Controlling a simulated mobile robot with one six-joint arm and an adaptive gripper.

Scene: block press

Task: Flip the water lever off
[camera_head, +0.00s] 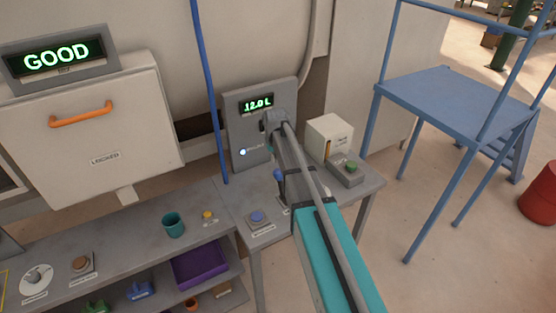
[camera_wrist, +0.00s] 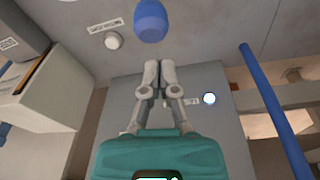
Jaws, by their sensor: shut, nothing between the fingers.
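The blue knob (camera_head: 278,175), which looks like the lever's handle, stands above the grey table just left of my arm in the head view. The lever's lower part is mostly hidden by my arm. In the wrist view a large blue rounded knob (camera_wrist: 151,20) shows at the top middle. My gripper (camera_wrist: 158,66) is shut and empty, its fingertips together a little short of the knob in the picture, with a visible gap. In the head view my arm hides the fingers. The grey panel (camera_head: 246,131) behind carries a display reading 12.0 L.
A blue hose (camera_head: 208,80) runs down left of the panel. A box with a green button (camera_head: 352,166) and a cream box (camera_head: 329,134) stand right of my arm. A white round part (camera_wrist: 113,40) lies near the knob.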

